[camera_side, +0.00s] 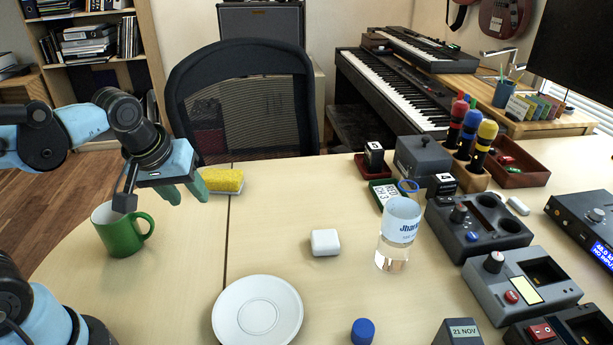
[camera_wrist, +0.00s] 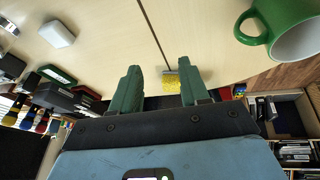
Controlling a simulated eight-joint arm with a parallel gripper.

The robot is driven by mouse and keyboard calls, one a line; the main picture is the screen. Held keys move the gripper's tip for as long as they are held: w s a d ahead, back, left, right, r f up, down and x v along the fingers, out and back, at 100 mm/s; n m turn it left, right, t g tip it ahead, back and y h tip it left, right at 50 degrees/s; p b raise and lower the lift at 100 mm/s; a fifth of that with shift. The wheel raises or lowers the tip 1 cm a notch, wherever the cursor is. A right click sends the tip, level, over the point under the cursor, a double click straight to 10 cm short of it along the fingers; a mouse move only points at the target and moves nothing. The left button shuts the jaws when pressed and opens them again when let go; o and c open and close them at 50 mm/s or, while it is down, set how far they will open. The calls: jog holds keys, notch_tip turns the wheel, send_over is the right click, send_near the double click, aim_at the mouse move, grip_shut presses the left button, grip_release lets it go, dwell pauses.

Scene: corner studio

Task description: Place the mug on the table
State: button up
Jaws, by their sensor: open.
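A green mug (camera_side: 122,231) with a pale inside stands upright on the wooden table (camera_side: 180,270), near its left edge, its handle to the right. My gripper (camera_side: 187,193) is open and empty above the table, to the right of and higher than the mug, apart from it. In the wrist view the mug (camera_wrist: 275,28) is at the upper right, outside the green fingers of my gripper (camera_wrist: 161,80). A yellow sponge (camera_side: 222,180) lies near the table's back edge, just beyond the fingers.
A white saucer (camera_side: 257,311), a white case (camera_side: 325,242), a clear bottle (camera_side: 397,238) and a blue cap (camera_side: 363,331) are on the table. Several grey devices (camera_side: 478,226) crowd the right. A chair (camera_side: 243,100) stands behind. The table between mug and saucer is clear.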

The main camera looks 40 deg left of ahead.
jog(key=d+m+t, duration=0.1)
jog(key=m, duration=0.1)
jog(key=d+m+t, duration=0.1)
jog(key=m, duration=0.2)
jog(key=d+m+t+h, duration=0.1)
jog(key=m, duration=0.1)
jog(key=shift+w+r, duration=0.1)
jog(key=shift+r, duration=0.3)
